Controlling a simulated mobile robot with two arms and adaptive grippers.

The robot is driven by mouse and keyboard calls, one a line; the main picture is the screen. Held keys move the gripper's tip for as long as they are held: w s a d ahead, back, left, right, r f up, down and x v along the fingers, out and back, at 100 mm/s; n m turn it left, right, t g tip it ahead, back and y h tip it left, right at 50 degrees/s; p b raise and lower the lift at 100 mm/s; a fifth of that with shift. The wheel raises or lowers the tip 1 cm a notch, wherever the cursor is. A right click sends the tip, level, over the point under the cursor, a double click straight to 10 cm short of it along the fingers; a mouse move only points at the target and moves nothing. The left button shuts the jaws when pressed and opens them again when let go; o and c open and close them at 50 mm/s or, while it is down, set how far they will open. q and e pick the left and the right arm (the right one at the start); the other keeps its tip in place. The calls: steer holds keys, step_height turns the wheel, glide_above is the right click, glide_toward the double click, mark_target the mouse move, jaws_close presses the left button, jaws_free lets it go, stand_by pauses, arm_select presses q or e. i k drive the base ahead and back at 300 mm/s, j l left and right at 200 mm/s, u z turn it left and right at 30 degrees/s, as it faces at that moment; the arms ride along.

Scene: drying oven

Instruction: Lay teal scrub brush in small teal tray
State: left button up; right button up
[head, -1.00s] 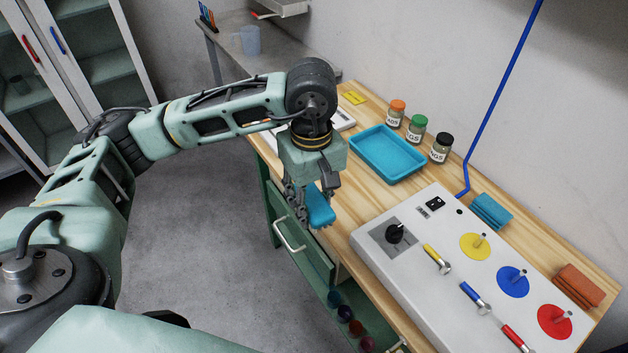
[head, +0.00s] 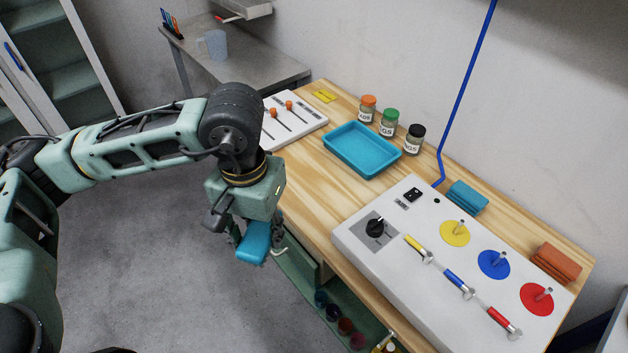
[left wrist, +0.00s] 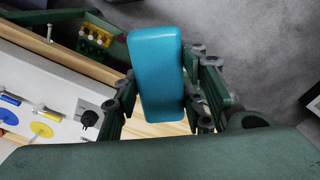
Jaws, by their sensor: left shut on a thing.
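The teal scrub brush (head: 255,243) is in my left gripper (head: 252,236), whose fingers are shut on its sides. In the head view the gripper hangs left of the wooden table's front edge, over the open drawer side and floor. In the left wrist view the brush (left wrist: 157,70) sits between the finger linkages (left wrist: 160,95), its smooth teal back facing the camera. The small teal tray (head: 362,150) lies empty on the table, to the right of and beyond the gripper. My right gripper is not in view.
Several things stand near the tray: three jars (head: 388,122) behind it and a white slider panel (head: 290,120) to its left. A large white control panel (head: 450,265) fills the table's near right. Folded teal (head: 467,197) and orange cloths (head: 557,262) lie by the wall. Bare wood surrounds the tray.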

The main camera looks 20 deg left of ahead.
mark_target(351, 145)
steer(key=j+z, duration=0.1)
steer(key=z, duration=0.6)
steer(key=i+j+z, duration=0.15)
steer(key=j+z, duration=0.35)
steer(key=j, duration=0.3)
steer(key=j+z, duration=0.45)
steer(key=j, duration=0.95)
